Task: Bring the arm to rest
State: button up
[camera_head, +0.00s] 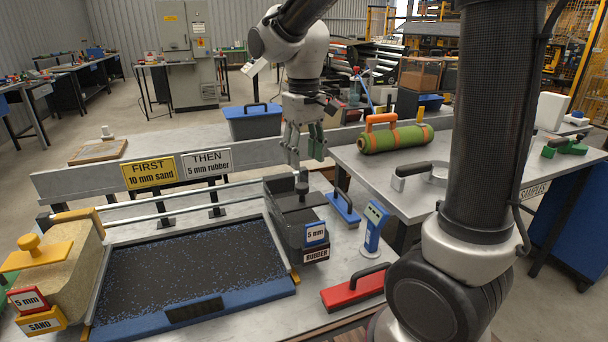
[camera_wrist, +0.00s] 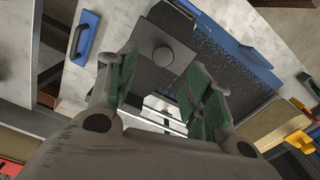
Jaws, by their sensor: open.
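My gripper (camera_head: 305,152) hangs pointing down above the dark rubber hopper (camera_head: 290,207) on the workbench. Its green-padded fingers are apart with nothing held between them. In the wrist view my gripper (camera_wrist: 165,90) shows both fingers spread, with the grey square top and round knob of the rubber hopper (camera_wrist: 163,55) beyond the fingertips. The hopper carries "5 mm" and "RUBBER" labels. The gripper looks clear of the knob, though the exact gap is hard to judge.
A blue-edged tray (camera_head: 190,270) of dark granules fills the bench, with a sand hopper (camera_head: 55,275) at left. A green roll (camera_head: 395,138) lies on the side table.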

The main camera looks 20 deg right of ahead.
notch_tip(320, 180, up, 3)
jog(key=shift+f, duration=0.15)
dwell(0.3)
jog(key=s+d+m+t, duration=0.1)
jog(key=s+d+t, duration=0.1)
jog(key=s+d, duration=0.4)
jog(key=s+d+r+m+t, duration=0.1)
jog(key=s+d, duration=0.4)
jog(key=s, duration=0.8)
jog(key=shift+d+m+t, duration=0.4)
jog(key=shift+m+t, duration=0.1)
jog(key=shift+t, duration=0.2)
